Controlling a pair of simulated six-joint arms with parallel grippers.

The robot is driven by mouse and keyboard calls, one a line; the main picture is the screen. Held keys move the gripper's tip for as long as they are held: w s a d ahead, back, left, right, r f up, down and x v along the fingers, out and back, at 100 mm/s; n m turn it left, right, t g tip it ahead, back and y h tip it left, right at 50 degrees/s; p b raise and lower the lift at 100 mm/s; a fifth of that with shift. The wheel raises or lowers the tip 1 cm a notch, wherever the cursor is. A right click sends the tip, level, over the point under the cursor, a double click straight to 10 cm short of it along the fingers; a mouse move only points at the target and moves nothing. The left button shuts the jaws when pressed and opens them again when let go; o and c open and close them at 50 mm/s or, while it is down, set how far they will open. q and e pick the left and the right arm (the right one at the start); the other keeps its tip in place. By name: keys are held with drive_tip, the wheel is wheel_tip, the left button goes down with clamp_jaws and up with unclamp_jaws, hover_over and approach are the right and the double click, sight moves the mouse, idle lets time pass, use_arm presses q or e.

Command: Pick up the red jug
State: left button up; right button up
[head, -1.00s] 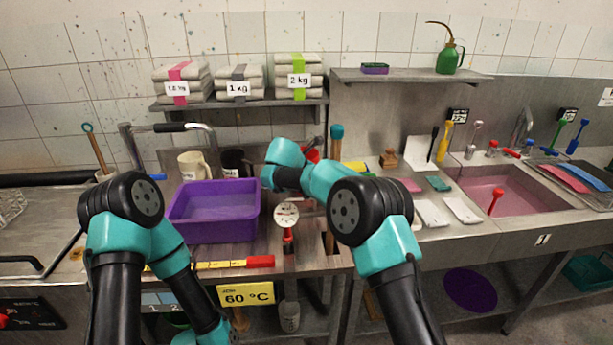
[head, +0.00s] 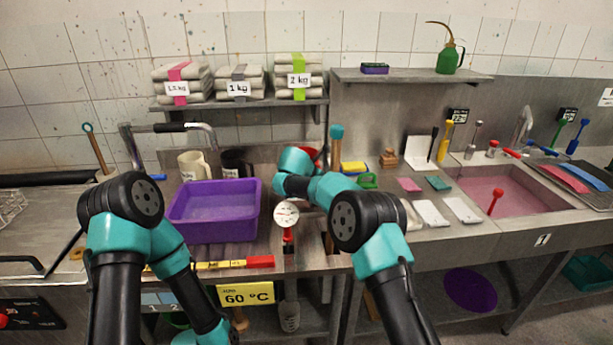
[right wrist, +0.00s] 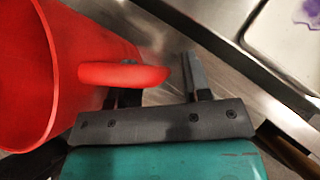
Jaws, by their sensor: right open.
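The red jug (head: 311,153) stands at the back of the counter in the head view, mostly hidden behind my right arm. In the right wrist view the red jug (right wrist: 20,75) fills the left side, its open rim facing the lower left. Its red handle (right wrist: 120,75) sticks out to the right. My right gripper (right wrist: 160,80) is open at the handle. One finger is partly covered by the handle and the other stands to its right. I cannot tell whether they touch. My left arm reaches down at the left of the head view, and its gripper is out of the picture.
A white mug (head: 194,166) and a dark mug (head: 235,163) stand behind the basin. A pink-filled sink (head: 500,190) lies to the right.

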drive_tip(key=shift+c, duration=0.2)
idle(0.3)
clamp_jaws()
idle(0.5)
